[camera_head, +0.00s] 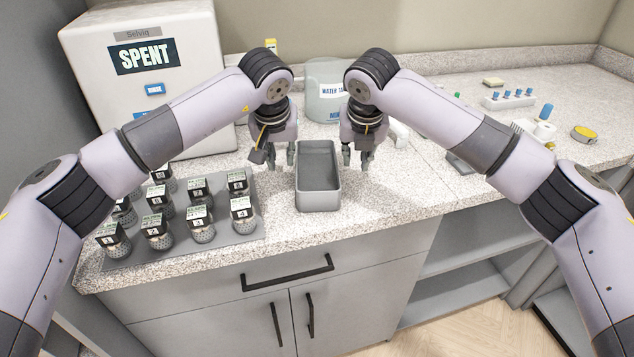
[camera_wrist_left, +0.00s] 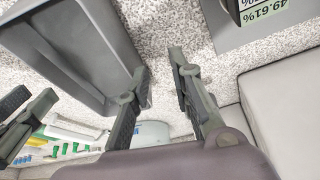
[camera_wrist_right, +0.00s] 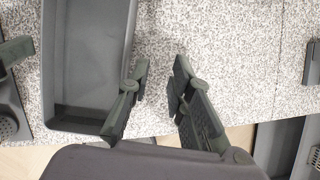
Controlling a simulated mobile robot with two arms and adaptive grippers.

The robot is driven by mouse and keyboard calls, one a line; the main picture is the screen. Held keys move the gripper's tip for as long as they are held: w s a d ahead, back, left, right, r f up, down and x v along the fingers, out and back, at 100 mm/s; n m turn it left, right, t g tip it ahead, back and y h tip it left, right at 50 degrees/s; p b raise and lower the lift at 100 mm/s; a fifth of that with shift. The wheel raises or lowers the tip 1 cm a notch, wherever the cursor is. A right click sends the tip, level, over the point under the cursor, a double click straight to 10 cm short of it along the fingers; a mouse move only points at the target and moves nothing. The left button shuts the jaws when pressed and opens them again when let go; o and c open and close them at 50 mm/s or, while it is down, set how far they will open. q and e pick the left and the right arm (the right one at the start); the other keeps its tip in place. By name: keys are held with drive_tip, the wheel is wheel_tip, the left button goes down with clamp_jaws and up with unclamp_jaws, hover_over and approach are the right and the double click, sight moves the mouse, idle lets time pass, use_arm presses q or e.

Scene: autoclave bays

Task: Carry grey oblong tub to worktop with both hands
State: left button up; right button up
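The grey oblong tub (camera_head: 318,199) is open-topped, looks empty and stands upright on the speckled worktop, between my two grippers. My left gripper (camera_head: 284,158) is just left of the tub, fingers pointing down and apart, with nothing between them. In the left wrist view, the near finger of this gripper (camera_wrist_left: 160,75) overlaps the edge of the tub (camera_wrist_left: 70,45). My right gripper (camera_head: 358,161) is just right of the tub, also open and empty. The right wrist view shows its fingers (camera_wrist_right: 158,82) beside the tub (camera_wrist_right: 90,60); contact cannot be told.
A grey mat (camera_head: 180,246) with several labelled jars lies left of the tub. A white box marked SPENT (camera_head: 150,100) stands behind it. A translucent water tank (camera_head: 325,75) is behind the grippers. A blue-capped tube rack (camera_head: 510,101) stands far right. Worktop in front of the tub is clear.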

drive_tip(key=shift+r, duration=0.15)
use_arm(q)
drive_tip(key=v, duration=1.2)
use_arm(e)
drive_tip(key=v, duration=1.1)
drive_tip(key=shift+s+r, duration=0.25)
drive_tip(key=shift+r, duration=0.05)
use_arm(q)
drive_tip(key=shift+f, duration=0.1)
